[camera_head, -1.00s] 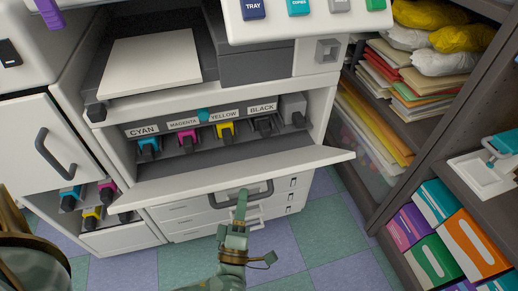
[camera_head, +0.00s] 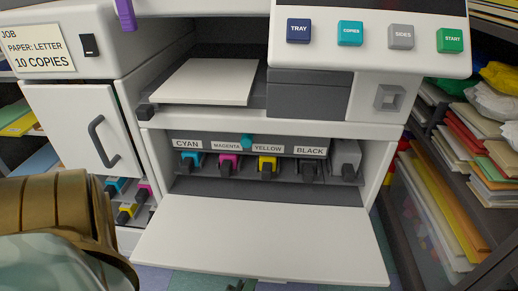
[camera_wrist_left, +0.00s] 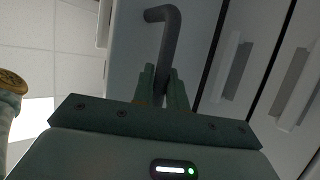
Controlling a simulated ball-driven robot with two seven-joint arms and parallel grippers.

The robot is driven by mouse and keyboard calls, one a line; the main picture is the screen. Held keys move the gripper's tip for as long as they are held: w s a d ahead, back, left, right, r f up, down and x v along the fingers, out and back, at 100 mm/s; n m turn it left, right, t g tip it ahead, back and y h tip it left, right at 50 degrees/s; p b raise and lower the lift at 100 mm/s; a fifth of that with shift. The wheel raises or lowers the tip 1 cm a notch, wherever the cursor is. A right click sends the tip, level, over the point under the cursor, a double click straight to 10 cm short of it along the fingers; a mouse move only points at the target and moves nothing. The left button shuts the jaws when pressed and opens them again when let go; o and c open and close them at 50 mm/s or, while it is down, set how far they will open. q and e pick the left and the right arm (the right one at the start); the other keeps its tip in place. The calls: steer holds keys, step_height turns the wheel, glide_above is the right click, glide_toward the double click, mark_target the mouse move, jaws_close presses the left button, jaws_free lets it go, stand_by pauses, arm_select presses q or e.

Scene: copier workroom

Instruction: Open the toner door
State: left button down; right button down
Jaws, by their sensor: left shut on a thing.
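The toner door (camera_head: 262,240) is a white flap under the copier's cartridge bay, folded far down with its inner face showing. In the left wrist view its dark grey bent handle (camera_wrist_left: 165,28) stands out from the door's outer face (camera_wrist_left: 125,45). My left gripper (camera_wrist_left: 161,82) is shut on this handle, one finger on each side. In the head view the flap hides that gripper and the handle. The open bay shows cyan (camera_head: 191,160), magenta (camera_head: 228,163), yellow (camera_head: 267,165) and black (camera_head: 308,168) cartridges. My right gripper is not in view.
A button panel (camera_head: 372,36) overhangs the upper right. A white side cabinet (camera_head: 85,125) with a grey handle stands at the left, with loose cartridges (camera_head: 127,212) below. Shelves of paper (camera_head: 440,200) flank the right. Drawer fronts (camera_wrist_left: 285,60) lie beside the door.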

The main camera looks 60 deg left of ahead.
arm_select(q)
steer(key=shift+w+a+r+y, duration=0.1)
steer(key=shift+w+a+y, duration=0.05)
steer(key=shift+a+y, duration=0.15)
steer(key=c, duration=1.4)
jaws_free()
steer(key=shift+d, duration=0.1)
steer(key=shift+f, duration=0.2)
